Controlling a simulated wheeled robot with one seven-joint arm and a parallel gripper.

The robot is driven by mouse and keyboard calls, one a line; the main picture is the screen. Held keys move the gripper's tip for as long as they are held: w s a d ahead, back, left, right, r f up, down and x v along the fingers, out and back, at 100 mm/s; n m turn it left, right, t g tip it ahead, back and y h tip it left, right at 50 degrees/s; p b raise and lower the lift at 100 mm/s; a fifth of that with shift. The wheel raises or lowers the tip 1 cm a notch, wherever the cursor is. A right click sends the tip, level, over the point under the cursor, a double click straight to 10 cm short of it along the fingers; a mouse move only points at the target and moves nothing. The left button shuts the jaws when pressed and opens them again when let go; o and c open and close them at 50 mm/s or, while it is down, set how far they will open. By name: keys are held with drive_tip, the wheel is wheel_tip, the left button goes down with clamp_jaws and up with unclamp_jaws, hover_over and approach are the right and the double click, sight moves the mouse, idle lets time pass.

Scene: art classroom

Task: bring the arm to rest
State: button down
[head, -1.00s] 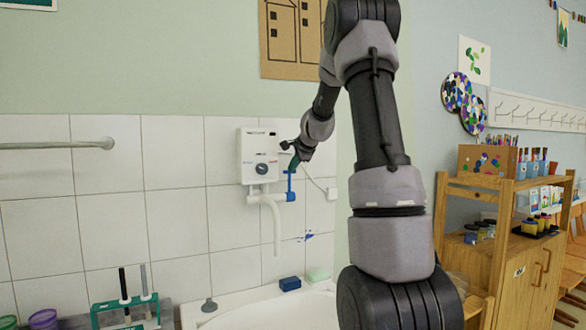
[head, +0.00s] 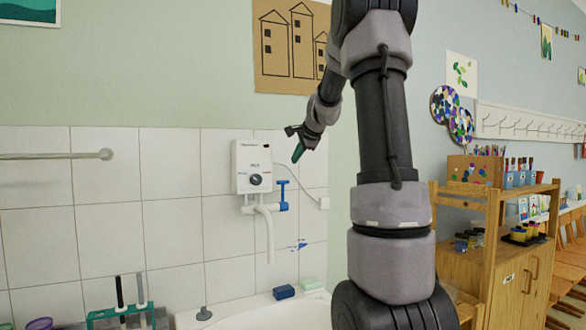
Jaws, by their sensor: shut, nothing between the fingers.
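My arm rises on the right of the head view, bends at the top and comes down to my gripper (head: 293,143). My gripper is shut and empty, seen from the side, its tip pointing down and left. It is in the air, above the blue tap handle (head: 282,186) and to the right of the white water heater (head: 254,166), apart from both in the picture. A part of the wall behind is hidden by my arm.
Below is a white sink (head: 265,312) with a blue sponge (head: 284,292) and green soap (head: 311,283) on its edge. A green rack (head: 117,312) stands at lower left. A wooden shelf cabinet (head: 490,245) with art supplies stands at right.

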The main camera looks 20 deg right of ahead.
drive_tip(key=shift+v, duration=0.8)
drive_tip(key=s+a+f+n+g, duration=0.1)
drive_tip(key=s+a+n, duration=0.3)
drive_tip(key=s, duration=0.7)
drive_tip(key=s+a+f+n+g+y, duration=0.1)
drive_tip(key=s+a+f+n, duration=0.2)
drive_tip(key=s+a+n, duration=0.2)
drive_tip(key=s+a+f+n+g, duration=0.1)
drive_tip(key=s+a+f+n, duration=0.2)
drive_tip(key=s+a, duration=0.6)
drive_tip(key=s+n, duration=0.1)
drive_tip(key=s, duration=0.8)
drive_tip(key=shift+a+y, duration=0.3)
drive_tip(key=shift+s+f, duration=0.1)
drive_tip(key=shift+s, duration=0.05)
